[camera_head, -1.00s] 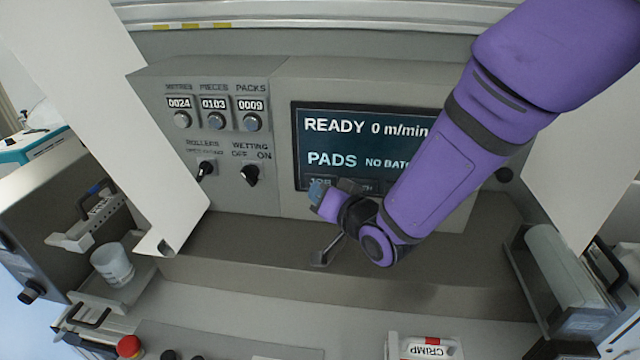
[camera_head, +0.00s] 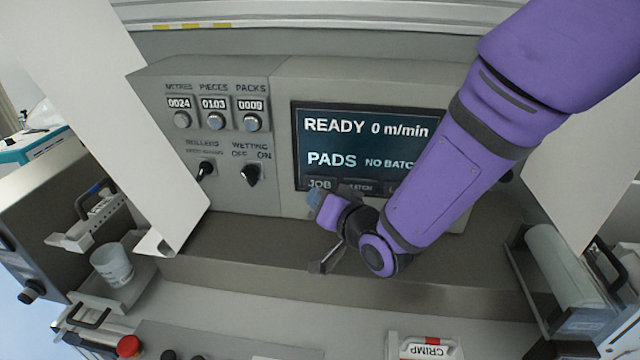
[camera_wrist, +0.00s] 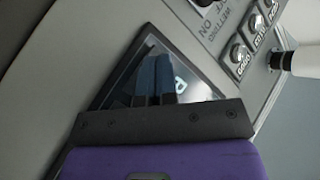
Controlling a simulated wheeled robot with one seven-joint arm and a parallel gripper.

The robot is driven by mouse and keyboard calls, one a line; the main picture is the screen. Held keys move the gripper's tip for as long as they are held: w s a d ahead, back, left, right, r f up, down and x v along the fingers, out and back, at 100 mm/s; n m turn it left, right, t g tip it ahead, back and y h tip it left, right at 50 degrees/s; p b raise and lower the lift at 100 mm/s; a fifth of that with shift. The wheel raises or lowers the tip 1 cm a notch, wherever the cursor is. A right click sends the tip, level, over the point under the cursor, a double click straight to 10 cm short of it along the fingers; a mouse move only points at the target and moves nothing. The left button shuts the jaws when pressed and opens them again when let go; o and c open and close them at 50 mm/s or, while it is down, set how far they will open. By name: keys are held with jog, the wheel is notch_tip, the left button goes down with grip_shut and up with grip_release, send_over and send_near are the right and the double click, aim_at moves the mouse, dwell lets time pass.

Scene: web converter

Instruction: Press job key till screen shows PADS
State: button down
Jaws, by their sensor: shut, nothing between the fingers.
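The screen (camera_head: 350,135) reads READY 0 m/min, with PADS and a partly covered NO BATCH below. The JOB key (camera_head: 320,184) is at the screen's lower left, its label visible. My gripper (camera_head: 315,197) is shut and empty, its blue fingertips just below the JOB key; I cannot tell whether they touch the panel. In the wrist view the shut blue fingers (camera_wrist: 155,78) lie in front of the dark screen (camera_wrist: 195,90), covering much of it. My arm hides the screen's right part.
Left of the screen are counters (camera_head: 214,104) reading 0024, 0103 and 0009, and the ROLLERS (camera_head: 205,170) and WETTING (camera_head: 251,174) knobs. A white web sheet (camera_head: 110,100) slopes down at left. A ledge (camera_head: 240,240) runs below the panel.

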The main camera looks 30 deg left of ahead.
jog(key=shift+s, duration=0.15)
jog(key=shift+s+d, duration=0.25)
jog(key=shift+s, duration=0.5)
jog(key=shift+s+d, duration=0.25)
jog(key=shift+s, duration=0.5)
jog(key=shift+s+d, duration=0.25)
jog(key=shift+s, duration=0.5)
